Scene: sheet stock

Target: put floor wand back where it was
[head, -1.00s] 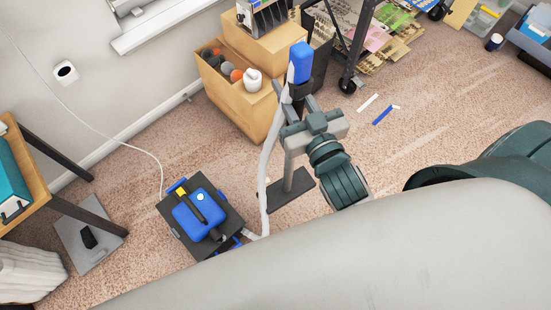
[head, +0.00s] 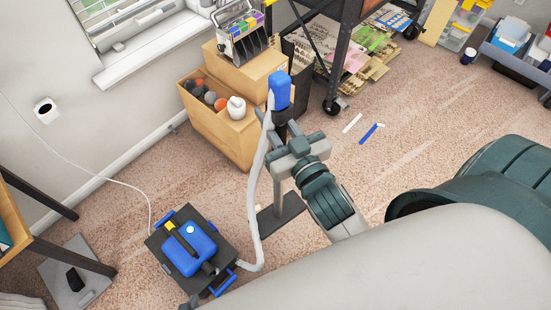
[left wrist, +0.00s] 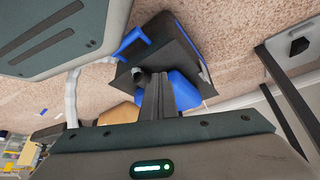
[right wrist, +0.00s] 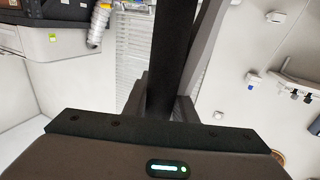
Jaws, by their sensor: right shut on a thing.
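The floor wand has a blue handle (head: 279,92) with a pale grey hose (head: 254,190) running down from it to the blue and black vacuum (head: 190,248) on the carpet. A grey post and a flat dark foot (head: 285,213) stand below the handle; I cannot tell whether they belong to the wand or a stand. My right gripper (right wrist: 165,95) is shut around a dark upright tube (right wrist: 173,40), apparently the wand's. My left gripper (left wrist: 159,80) looks shut and empty, pointing at the vacuum (left wrist: 178,95), which shows upside down in the left wrist view. Its contact with the vacuum is unclear.
Table legs (head: 75,255) stand at the left. Blue and white strips (head: 370,133) lie on the open carpet. My grey arm covers the lower right.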

